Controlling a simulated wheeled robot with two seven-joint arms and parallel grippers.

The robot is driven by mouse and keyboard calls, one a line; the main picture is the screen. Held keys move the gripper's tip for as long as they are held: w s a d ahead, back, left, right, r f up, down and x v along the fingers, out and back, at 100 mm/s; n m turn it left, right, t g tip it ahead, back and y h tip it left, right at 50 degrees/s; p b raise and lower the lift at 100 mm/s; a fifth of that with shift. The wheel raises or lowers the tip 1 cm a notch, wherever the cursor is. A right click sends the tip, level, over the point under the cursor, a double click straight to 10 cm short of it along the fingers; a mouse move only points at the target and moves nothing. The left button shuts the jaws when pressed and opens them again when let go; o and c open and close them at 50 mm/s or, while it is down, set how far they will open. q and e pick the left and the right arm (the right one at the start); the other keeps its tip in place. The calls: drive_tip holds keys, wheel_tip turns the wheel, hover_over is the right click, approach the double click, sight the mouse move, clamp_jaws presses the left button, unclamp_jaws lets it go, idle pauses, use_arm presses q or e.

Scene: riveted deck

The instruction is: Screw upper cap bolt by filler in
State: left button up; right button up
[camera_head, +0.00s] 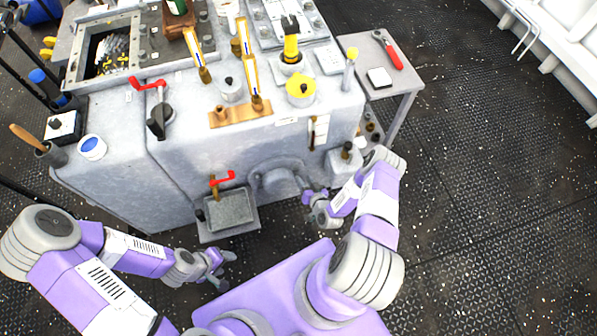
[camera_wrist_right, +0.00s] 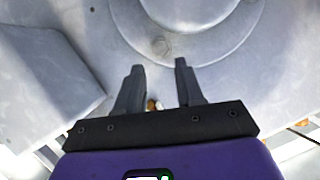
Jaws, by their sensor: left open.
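A round cover (camera_head: 281,181) sits on the front face of the grey machine casing, and its curved rim fills the top of the right wrist view (camera_wrist_right: 205,32). One grey bolt head (camera_wrist_right: 160,46) shows on this rim, just beyond my right fingertips. I cannot tell whether it is the upper cap bolt. My right gripper (camera_head: 309,196) is in front of the casing near the cover, its fingers (camera_wrist_right: 158,68) apart. A small brass-coloured thing (camera_wrist_right: 152,104) shows between the finger bases; whether it is held is unclear. My left gripper (camera_head: 230,264) is open and empty, low in front of the casing.
A grey tray (camera_head: 230,222) juts from the casing front, below a red-handled valve (camera_head: 222,180). A yellow round cap (camera_head: 300,90) and brass fittings stand on top. A side table (camera_head: 385,90) holds a red-handled tool (camera_head: 391,55). The dark floor at right is clear.

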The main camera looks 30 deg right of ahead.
sight(296, 169)
drive_tip(key=b+x, duration=0.2)
drive_tip(key=x, duration=0.4)
drive_tip(key=shift+w+f, duration=0.1)
drive_tip(key=shift+w, duration=0.05)
clamp_jaws()
